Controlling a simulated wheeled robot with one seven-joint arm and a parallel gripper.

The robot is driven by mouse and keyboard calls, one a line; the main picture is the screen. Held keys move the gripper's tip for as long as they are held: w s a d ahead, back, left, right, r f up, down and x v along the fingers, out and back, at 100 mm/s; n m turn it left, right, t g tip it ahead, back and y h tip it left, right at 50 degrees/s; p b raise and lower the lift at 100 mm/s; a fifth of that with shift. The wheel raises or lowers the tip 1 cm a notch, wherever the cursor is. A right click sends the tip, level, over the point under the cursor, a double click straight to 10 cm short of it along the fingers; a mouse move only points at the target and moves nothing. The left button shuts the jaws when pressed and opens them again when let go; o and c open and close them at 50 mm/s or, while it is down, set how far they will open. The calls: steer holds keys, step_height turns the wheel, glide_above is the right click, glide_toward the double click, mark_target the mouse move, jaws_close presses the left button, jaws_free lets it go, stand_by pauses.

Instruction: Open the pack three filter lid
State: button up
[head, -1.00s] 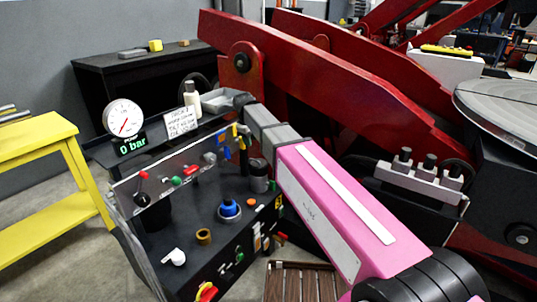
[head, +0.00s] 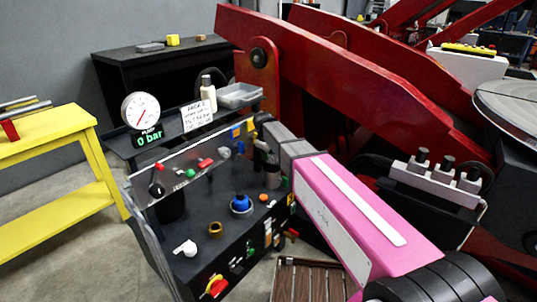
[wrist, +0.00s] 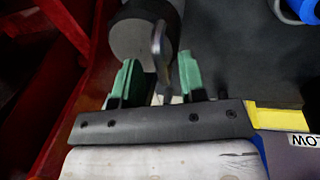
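The filter is most likely the short dark grey cylinder (head: 272,179) at the back right of the black hydraulic pack. Its round grey top (wrist: 138,40) fills the upper middle of the wrist view. A curved grey metal lever (wrist: 160,46) stands beside that top. My gripper (wrist: 158,78) has two green fingers held apart, with the lever's lower end in the gap between them. I see space on both sides of the lever, so the fingers do not appear to grip it. In the head view my gripper (head: 264,143) is small and partly hidden just above the filter.
The black pack (head: 222,215) carries a blue knob (head: 241,204), a brass fitting (head: 215,229), a white handle (head: 186,248) and a rail of coloured valves. A gauge (head: 141,110) reads 0 bar. Red lift arms (head: 350,90) rise close behind. A yellow table (head: 50,135) stands left.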

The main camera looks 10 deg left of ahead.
jaws_close()
steer(key=shift+w+d+r, duration=0.4)
steer(key=shift+w+r, duration=0.15)
steer(key=shift+w, duration=0.15)
steer(key=shift+w+d+r, duration=0.4)
steer(key=shift+w+r, duration=0.15)
steer(key=shift+w, duration=0.1)
jaws_free()
steer(key=shift+f, duration=0.1)
step_height(320, 180, up, 11)
steer(key=s+a, duration=0.1)
steer(key=s, duration=0.1)
steer(key=shift+f, duration=0.15)
